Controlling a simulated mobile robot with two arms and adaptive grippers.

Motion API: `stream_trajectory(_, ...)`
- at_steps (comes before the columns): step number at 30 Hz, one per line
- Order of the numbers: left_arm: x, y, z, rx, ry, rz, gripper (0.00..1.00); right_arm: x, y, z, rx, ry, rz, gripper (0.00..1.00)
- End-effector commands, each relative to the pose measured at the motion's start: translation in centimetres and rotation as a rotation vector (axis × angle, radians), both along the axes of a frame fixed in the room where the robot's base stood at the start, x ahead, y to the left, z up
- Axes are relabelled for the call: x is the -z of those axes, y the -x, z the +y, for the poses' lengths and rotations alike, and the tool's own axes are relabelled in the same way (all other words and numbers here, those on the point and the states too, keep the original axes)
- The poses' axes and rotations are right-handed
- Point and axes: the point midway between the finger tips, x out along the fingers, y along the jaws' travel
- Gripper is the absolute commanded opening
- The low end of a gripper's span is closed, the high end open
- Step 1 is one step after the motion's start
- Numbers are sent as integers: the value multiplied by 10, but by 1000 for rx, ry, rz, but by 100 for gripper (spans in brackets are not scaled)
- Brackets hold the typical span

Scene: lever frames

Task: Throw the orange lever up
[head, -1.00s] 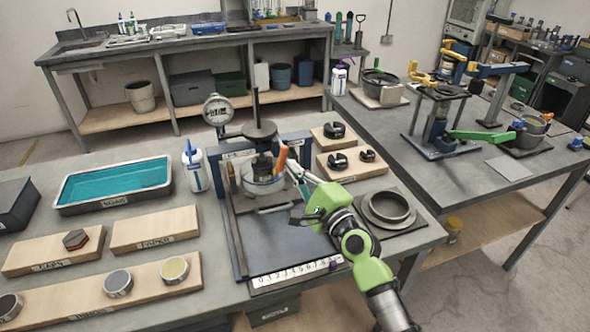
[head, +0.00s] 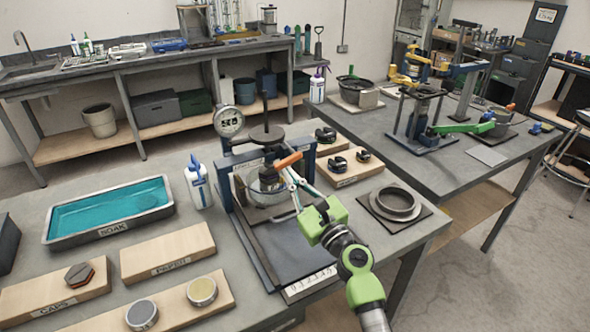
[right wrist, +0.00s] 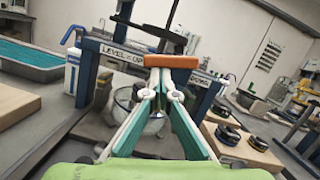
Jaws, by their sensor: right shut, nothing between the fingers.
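The orange lever (head: 288,161) sticks out from the press frame (head: 225,180) on the near table, sloping gently up to the right. A glass bowl (right wrist: 150,120) shows behind the fingers. My left gripper is out of view.
A dial gauge (head: 229,122) stands on the frame's left post. A white bottle (head: 198,182) and teal tray (head: 110,211) are to the left. A ring on a plate (head: 395,202) and black clamps (head: 338,164) are to the right. Another table (head: 430,170) stands beyond.

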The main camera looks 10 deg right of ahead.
Motion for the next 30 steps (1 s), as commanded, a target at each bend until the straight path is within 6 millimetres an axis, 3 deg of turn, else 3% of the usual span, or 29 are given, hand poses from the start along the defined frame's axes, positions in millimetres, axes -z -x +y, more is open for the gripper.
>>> stream_trajectory(8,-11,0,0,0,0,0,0,-8,2,-3,0,-169,54,0)
stream_trajectory(16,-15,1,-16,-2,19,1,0,-10,3,-1,0,-163,53,0)
stream_trajectory(30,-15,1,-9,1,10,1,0,-9,3,0,0,-160,53,0)
